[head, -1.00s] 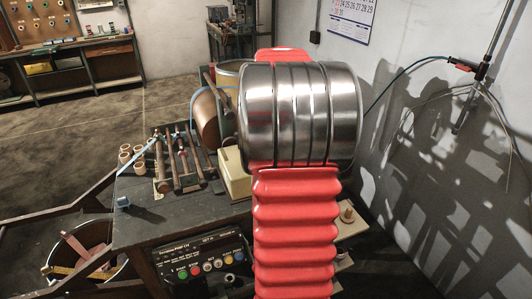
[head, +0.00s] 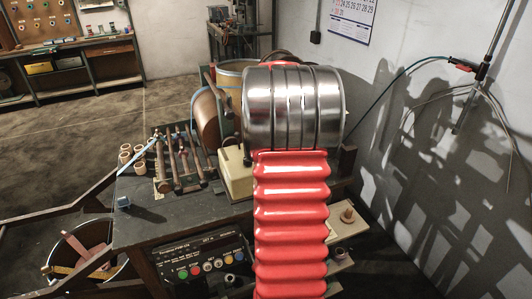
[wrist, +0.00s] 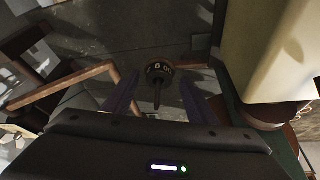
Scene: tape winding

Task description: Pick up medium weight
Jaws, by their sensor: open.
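In the wrist view, a small dark round weight (wrist: 158,72) with pale markings on its top and a thin stem shows ahead of my gripper (wrist: 157,88). I cannot tell whether it is the medium one. The two dark purplish fingers are spread apart, one to each side of the stem, with nothing clasped between them. Whether the fingers are level with the weight is unclear. In the head view my gripper is hidden behind my red sleeve and metal arm link, and I cannot make out the weight there.
The wrist view shows a large pale block (wrist: 270,45) close on the right and a brown bar (wrist: 65,82) on the left. In the head view, a workbench (head: 150,228) carries rods, small spools (head: 125,158) and a copper-coloured drum (head: 206,115). A control panel (head: 205,262) faces front.

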